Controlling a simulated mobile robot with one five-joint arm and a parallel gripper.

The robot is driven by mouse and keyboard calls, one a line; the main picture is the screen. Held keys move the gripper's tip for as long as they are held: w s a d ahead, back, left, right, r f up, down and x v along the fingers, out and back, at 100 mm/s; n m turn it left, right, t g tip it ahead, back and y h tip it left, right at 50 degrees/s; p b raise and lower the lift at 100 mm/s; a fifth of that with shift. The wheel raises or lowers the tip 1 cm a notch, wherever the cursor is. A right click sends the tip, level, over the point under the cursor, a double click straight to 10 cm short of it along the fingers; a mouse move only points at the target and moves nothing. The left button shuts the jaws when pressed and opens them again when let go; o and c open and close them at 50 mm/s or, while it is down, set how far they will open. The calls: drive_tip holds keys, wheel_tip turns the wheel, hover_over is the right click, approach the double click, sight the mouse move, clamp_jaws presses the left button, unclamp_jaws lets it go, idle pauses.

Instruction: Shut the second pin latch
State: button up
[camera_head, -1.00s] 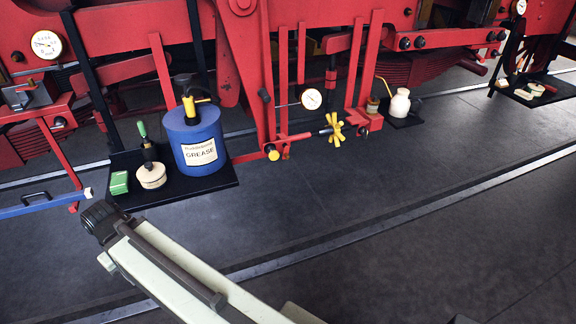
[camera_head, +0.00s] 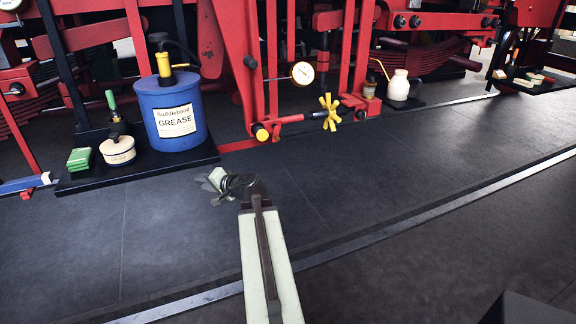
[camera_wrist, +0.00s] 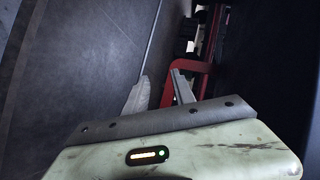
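I cannot tell for sure which part is the second pin latch. A red rod (camera_head: 293,119) with a yellow round end (camera_head: 262,134) and a yellow star wheel (camera_head: 329,112) sits low on the red frame in the head view. A blue bar (camera_head: 20,186) with a pale end and a red part beneath shows at the left edge. My gripper (camera_head: 214,182) is over the dark floor, in front of the black tray and apart from the red frame. In the wrist view my gripper (camera_wrist: 158,92) has its fingers apart, with a red bar (camera_wrist: 185,75) beyond them and nothing visibly held.
A black tray (camera_head: 205,156) holds a blue grease drum (camera_head: 172,112), a pale round tin (camera_head: 117,151) and a green block (camera_head: 79,161). A dial gauge (camera_head: 302,73) and a white oil can (camera_head: 398,86) are further right. The floor (camera_head: 400,170) is clear at right.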

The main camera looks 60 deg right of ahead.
drive_tip(key=s+d+r+m+t+h, duration=0.1)
drive_tip(key=s+d+r+m+h, duration=0.3)
drive_tip(key=s+d, duration=0.6)
drive_tip(key=m+h, duration=0.6)
approach(278, 140)
drive_tip(key=x, duration=0.2)
drive_tip(key=shift+g, duration=0.3)
drive_tip(key=shift+r+b+x, duration=0.15)
drive_tip(key=shift+x, duration=1.7)
drive_tip(key=shift+r+b+x, duration=0.15)
drive_tip(key=shift+x, duration=1.7)
clamp_jaws()
